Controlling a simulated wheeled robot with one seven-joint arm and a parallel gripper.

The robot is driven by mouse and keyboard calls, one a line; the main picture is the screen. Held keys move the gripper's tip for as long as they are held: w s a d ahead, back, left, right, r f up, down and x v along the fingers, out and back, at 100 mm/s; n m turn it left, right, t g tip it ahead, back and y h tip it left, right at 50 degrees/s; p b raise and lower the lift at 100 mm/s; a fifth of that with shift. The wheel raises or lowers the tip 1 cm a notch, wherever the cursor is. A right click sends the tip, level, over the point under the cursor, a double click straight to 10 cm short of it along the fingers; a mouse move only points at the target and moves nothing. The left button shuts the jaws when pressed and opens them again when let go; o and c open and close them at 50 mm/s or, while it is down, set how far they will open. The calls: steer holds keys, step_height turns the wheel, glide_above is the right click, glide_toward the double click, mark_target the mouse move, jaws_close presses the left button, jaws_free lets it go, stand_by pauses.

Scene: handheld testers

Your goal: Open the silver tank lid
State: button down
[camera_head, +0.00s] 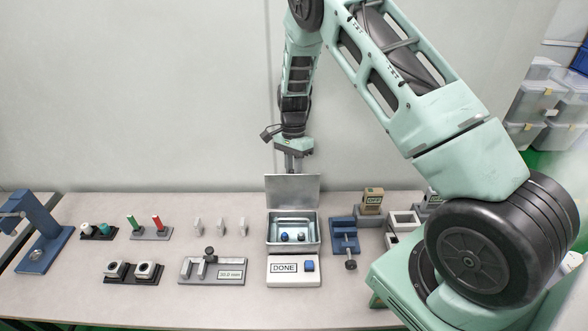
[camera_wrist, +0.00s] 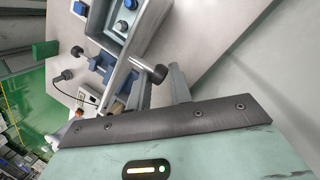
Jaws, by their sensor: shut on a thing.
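The silver tank (camera_head: 293,246) stands on the table with its top open. Its silver lid (camera_head: 292,190) stands roughly upright at the tank's back edge. In the wrist view, my gripper's two fingers (camera_wrist: 163,84) are close around a dark-ended metal knob (camera_wrist: 157,72) by the lid. The exact contact is partly hidden. The tank (camera_wrist: 122,62) also shows there, tilted in the picture.
A white DONE box with a blue button (camera_head: 309,266) stands in front of the tank. A blue vise (camera_head: 344,235) is to the right, a grey gauge block (camera_head: 213,270) to the left. Several small fixtures stand further left. A wall is behind the table.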

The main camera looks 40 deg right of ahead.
steer(key=shift+w+a, duration=0.3)
steer(key=shift+a, duration=0.05)
steer(key=c, duration=1.3)
jaws_free()
steer(key=shift+o, duration=0.2)
steer(key=shift+s+d, duration=0.1)
steer(key=shift+s, duration=0.05)
steer(key=shift+r, duration=0.1)
step_height(320, 180, up, 10)
steer(key=shift+f+b, duration=0.1)
steer(key=shift+b, duration=1.15)
